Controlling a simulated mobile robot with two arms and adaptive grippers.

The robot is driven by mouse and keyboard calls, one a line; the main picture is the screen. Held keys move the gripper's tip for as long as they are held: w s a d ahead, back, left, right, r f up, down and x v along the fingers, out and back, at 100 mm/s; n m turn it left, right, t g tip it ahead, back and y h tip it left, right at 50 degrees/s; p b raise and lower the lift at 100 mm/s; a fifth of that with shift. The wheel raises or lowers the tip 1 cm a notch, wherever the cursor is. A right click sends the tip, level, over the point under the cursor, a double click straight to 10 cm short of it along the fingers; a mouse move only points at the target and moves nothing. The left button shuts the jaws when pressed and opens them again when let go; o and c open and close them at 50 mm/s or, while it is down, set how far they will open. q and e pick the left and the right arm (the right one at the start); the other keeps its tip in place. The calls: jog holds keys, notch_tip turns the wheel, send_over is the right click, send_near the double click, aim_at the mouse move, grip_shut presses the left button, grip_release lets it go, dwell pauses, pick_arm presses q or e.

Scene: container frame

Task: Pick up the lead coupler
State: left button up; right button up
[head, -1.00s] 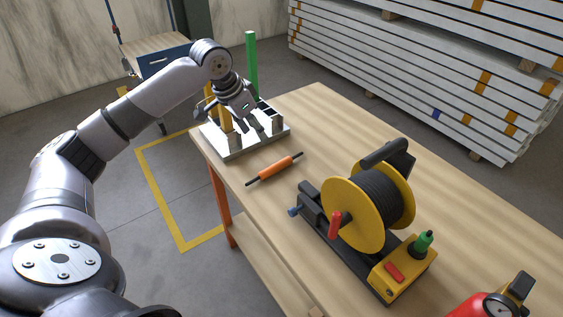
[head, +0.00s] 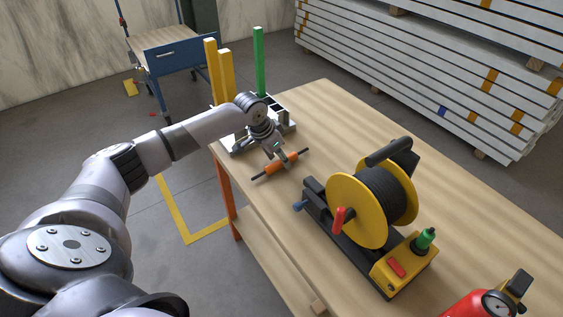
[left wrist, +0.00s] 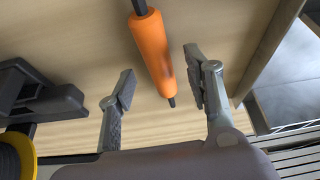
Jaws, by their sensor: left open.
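The lead coupler, an orange cylinder with thin black ends (head: 290,160), lies on the wooden workbench, left of the cable reel. My left gripper (head: 273,153) is just above its middle and hides part of it. In the left wrist view the coupler (left wrist: 152,48) runs lengthwise between the two spread fingers of my left gripper (left wrist: 160,85), with a gap on both sides. The gripper is open and empty. I cannot tell its exact height above the coupler. My right gripper is not in view.
A rack (head: 287,122) with green (head: 259,62) and yellow (head: 226,75) posts stands behind the gripper. A yellow cable reel (head: 356,212) on a black base stands to the right. The bench's left edge (head: 240,205) is close to the coupler. A red gauged object (head: 467,305) is front right.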

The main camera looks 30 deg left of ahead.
pick_arm(q)
jog(key=shift+w+f, duration=0.2)
jog(key=shift+f, duration=0.2)
grip_shut()
dwell(0.4)
